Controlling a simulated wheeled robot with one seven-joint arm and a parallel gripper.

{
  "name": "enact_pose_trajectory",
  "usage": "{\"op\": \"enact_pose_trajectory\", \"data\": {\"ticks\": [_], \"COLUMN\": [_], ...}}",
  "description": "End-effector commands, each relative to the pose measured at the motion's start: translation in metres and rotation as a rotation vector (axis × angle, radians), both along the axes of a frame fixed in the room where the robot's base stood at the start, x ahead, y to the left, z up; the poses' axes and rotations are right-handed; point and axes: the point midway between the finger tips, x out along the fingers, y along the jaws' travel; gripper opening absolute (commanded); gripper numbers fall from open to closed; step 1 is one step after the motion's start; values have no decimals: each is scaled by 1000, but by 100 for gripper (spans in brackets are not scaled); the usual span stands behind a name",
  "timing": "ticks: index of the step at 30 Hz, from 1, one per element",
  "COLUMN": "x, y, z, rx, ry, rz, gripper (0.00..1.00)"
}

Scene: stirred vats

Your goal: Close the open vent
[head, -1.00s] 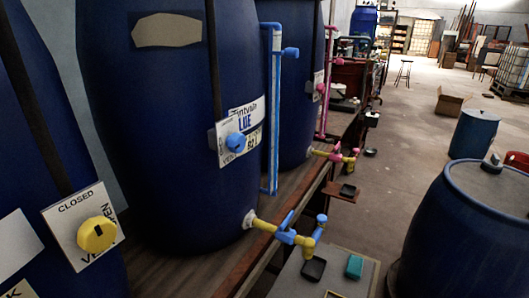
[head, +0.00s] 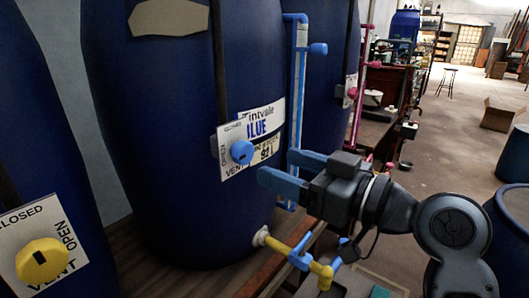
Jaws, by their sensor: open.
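A blue vent knob (head: 241,152) sits on a white card (head: 227,160) on the front of the middle blue vat (head: 160,110). Which way the knob points is too small to tell. A yellow vent knob (head: 42,262) sits on another card marked CLOSED, OPEN and VENT on the left vat (head: 40,130). Its dark mark is small, and its setting is unclear. My gripper (head: 267,164) is open and empty, with blue fingers. In the picture its fingertips are just right of and below the blue knob, apparently apart from it.
A blue sight pipe (head: 297,100) stands behind my fingers. A yellow tap pipe with a blue handle (head: 299,254) juts out below my gripper. A further vat (head: 328,60) with a pink pipe (head: 361,90) stands beyond. Floor at the right (head: 450,130) is open.

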Motion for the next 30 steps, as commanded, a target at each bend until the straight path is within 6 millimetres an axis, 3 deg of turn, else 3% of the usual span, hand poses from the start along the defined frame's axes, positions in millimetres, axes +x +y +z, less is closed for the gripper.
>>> {"op": "enact_pose_trajectory", "data": {"ticks": [16, 29, 30], "x": [41, 48, 48], "y": [54, 62, 62], "z": [3, 1, 1], "rx": [-1, -2, -2], "ry": [-2, -2, -2], "rz": [6, 4, 4], "gripper": [69, 69, 65]}}
